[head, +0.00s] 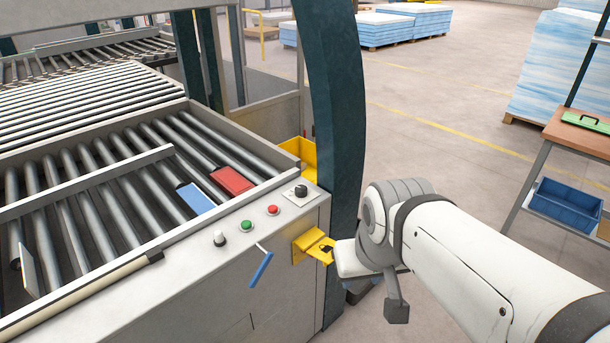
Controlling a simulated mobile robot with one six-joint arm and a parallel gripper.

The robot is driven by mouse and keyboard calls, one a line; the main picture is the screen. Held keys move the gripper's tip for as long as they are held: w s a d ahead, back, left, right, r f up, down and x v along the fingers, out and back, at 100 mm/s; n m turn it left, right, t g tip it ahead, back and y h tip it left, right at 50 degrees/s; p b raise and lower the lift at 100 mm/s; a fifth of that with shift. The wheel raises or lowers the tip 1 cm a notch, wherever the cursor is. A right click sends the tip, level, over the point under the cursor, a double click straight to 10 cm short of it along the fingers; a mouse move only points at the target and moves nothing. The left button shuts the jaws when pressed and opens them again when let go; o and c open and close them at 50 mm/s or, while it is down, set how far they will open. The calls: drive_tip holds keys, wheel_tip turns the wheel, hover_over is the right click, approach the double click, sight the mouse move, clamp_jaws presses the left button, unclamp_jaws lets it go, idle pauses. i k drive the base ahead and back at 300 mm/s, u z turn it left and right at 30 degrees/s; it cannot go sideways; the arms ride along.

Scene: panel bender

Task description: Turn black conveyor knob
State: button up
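The black conveyor knob (301,190) sits on a small light plate at the right corner of the conveyor's side panel (215,290). It stands at the end of a row with a red button (272,209), a green button (246,225) and a white-topped black control (219,238). My arm comes in from the lower right, and its grey wrist is right of and below the knob, clearly apart from it. My gripper is mostly hidden around the wrist. I cannot make out its fingers or whether they hold anything.
A yellow bracket (308,243) juts from the panel close to my wrist. A blue handle (261,270) hangs below the buttons. A dark post (340,110) rises behind the knob. Blue and red pieces (232,181) lie on the rollers. A shelf with a blue bin (566,203) stands right.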

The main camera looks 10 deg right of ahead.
sight(300, 191)
drive_tip(key=u, duration=0.15)
drive_tip(key=i, duration=0.9)
drive_tip(key=z, duration=0.1)
